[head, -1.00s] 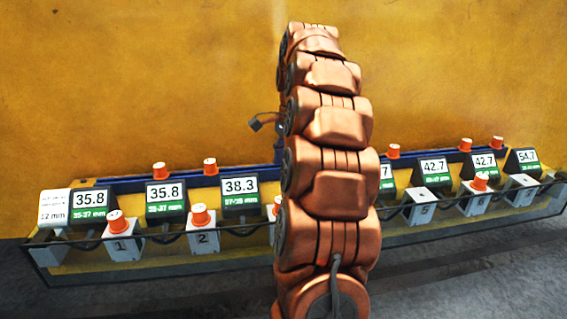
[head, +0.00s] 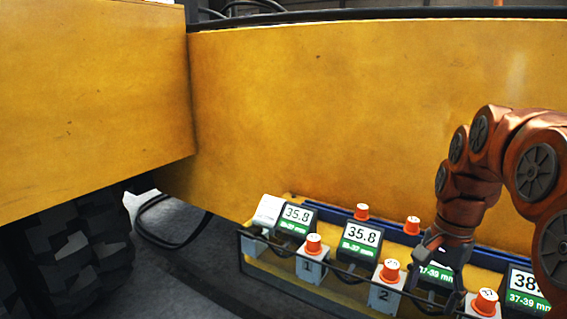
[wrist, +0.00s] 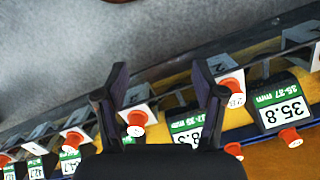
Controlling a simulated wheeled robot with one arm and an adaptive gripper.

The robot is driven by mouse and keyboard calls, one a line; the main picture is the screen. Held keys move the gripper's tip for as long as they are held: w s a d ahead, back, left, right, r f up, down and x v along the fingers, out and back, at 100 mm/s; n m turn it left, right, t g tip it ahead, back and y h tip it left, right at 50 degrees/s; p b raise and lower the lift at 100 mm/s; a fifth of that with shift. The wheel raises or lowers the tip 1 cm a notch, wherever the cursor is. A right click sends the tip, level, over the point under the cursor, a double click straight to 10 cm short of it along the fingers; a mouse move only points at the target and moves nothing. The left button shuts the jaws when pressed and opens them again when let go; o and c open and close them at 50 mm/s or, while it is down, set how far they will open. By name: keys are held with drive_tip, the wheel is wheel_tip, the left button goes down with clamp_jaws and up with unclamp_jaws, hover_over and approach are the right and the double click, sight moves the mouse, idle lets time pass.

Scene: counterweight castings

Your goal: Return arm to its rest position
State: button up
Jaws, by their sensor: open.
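My copper-coloured arm comes in from the right side of the head view and bends down over the station rail. My gripper (wrist: 162,78) shows in the wrist view with two dark fingers spread apart. I see nothing gripped between them. An orange-capped white block (wrist: 137,120) shows between and beyond the fingers. The right finger partly covers a display. In the head view the dark end of the arm (head: 440,255) hangs in front of a display with a green label; the fingertips are not clear there.
A large yellow casting wall (head: 340,110) stands behind. A black tyre (head: 70,255) is at lower left. Grey floor (head: 190,285) lies clear.

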drive_tip(key=s+a+f+n, duration=0.5)
drive_tip(key=s+a+n, duration=0.1)
drive_tip(key=s, duration=0.4)
drive_tip(key=s+a+f+n+g+h, duration=0.1)
drive_tip(key=s+a+f+n, duration=0.4)
drive_tip(key=s+a, duration=0.2)
drive_tip(key=s, duration=0.2)
drive_tip(key=shift+s+a+f+n, duration=0.2)
drive_tip(key=shift+s+f+n, duration=0.05)
drive_tip(key=shift+s+n, duration=0.15)
